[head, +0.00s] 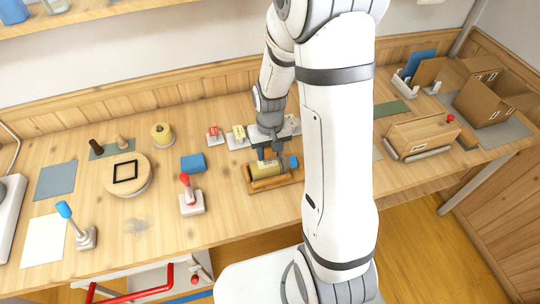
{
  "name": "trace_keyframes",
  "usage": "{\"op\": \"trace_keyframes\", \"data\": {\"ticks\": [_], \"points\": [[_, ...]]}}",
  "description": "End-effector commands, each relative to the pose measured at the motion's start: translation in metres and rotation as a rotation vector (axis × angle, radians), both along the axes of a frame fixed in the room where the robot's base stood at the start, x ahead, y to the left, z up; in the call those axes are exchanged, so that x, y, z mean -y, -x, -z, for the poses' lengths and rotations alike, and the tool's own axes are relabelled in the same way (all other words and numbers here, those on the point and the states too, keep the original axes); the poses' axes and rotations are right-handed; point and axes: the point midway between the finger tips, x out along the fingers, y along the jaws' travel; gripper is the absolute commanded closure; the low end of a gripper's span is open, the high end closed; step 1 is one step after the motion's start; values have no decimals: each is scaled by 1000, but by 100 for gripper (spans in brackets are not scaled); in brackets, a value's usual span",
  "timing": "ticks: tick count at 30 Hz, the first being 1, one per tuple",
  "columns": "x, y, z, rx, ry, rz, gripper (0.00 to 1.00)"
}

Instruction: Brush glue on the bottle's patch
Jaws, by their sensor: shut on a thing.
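A yellowish bottle (266,170) lies on its side in a wooden cradle (274,184). A blue part (293,161), apparently its cap, shows at its right end. A pale area shows on the bottle, but I cannot make out a patch or any glue. My gripper (268,155) points down over the bottle, its fingers at the bottle's upper side, and seems shut on it. My arm hides the area to the right. No brush can be told for certain; a dark-handled piece (96,146) and a pale wooden piece (122,142) stand on a green mat (110,150).
A yellow pot (162,134), a round board (128,188) with a black square outline and a blue block (193,163) stand left. A red-knobbed stand (191,203) and blue-knobbed stand (86,239) are in front. Cardboard boxes (420,137) stand right.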

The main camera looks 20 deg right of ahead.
Motion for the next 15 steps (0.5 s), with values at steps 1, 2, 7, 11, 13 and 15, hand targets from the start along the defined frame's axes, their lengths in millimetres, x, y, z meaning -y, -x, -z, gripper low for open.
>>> {"op": "trace_keyframes", "data": {"ticks": [1, 2, 7, 11, 13, 15], "points": [[1, -4, 1, -1, 0, 1, 81], [2, -7, 1, 0, 0, 1, 81], [5, -15, 0, 0, 0, 1, 81], [5, -16, 0, 0, 0, 1, 81], [5, -16, 0, 0, 0, 1, 81], [5, -16, 0, 0, 0, 1, 81]]}}
